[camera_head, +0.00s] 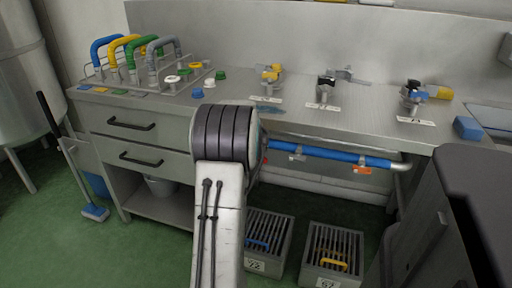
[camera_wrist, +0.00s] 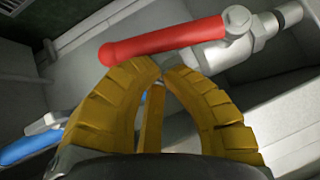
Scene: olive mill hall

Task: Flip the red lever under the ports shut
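The red lever (camera_wrist: 165,40) lies across the upper middle of the wrist view, slightly tilted. Its right end joins a silver valve fitting (camera_wrist: 240,32) on a metal pipe. My gripper (camera_wrist: 163,70) has yellow ribbed fingers whose tips come together just below the lever in the picture. Nothing shows held between them. I cannot tell whether the tips touch the lever. In the head view my arm hides the gripper, and I cannot make out the lever clearly there.
A steel bench (camera_head: 345,122) carries a hose rack (camera_head: 140,84) and several labelled valves. A blue pipe (camera_head: 330,154) runs under its front edge. Two slatted crates (camera_head: 300,270) stand on the green floor below. A dark machine (camera_head: 455,200) stands at the right.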

